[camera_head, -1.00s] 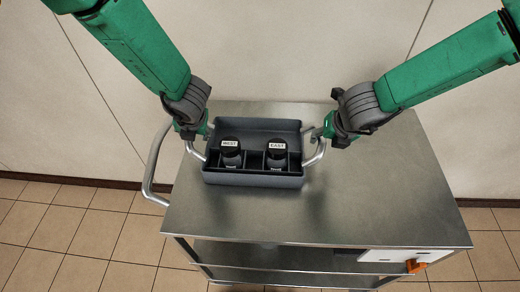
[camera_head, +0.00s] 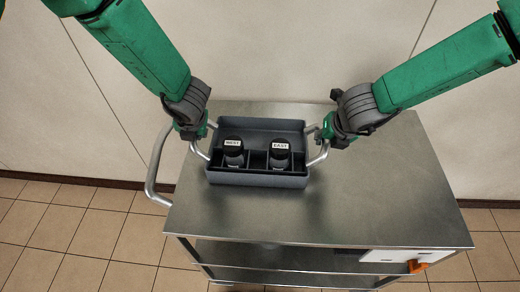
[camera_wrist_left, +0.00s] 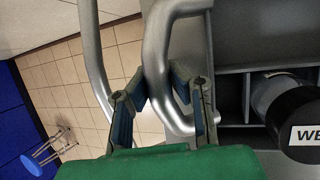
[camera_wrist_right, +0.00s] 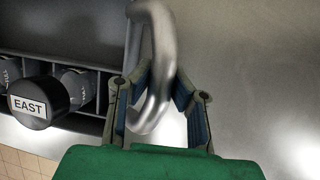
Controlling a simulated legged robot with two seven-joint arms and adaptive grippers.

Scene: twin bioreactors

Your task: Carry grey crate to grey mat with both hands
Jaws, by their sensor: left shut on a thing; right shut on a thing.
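The grey crate (camera_head: 257,180) is over the metal cart top, level. I cannot tell if it touches the top. A bottle labelled WEST (camera_head: 233,147) and one labelled EAST (camera_head: 280,150) stand upright in its compartments. My left gripper (camera_head: 203,138) is shut on the crate's left handle (camera_wrist_left: 160,50). My right gripper (camera_head: 325,137) is shut on its right handle (camera_wrist_right: 162,45). The wrist views show each handle bar between the fingers. I see no grey mat in any view.
The cart top (camera_head: 385,190) is clear to the right and in front of the crate. The cart's push handle (camera_head: 154,175) curves out at the left. A wall (camera_head: 270,50) stands behind. A blue stool (camera_wrist_left: 38,160) is on the tiled floor in the left wrist view.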

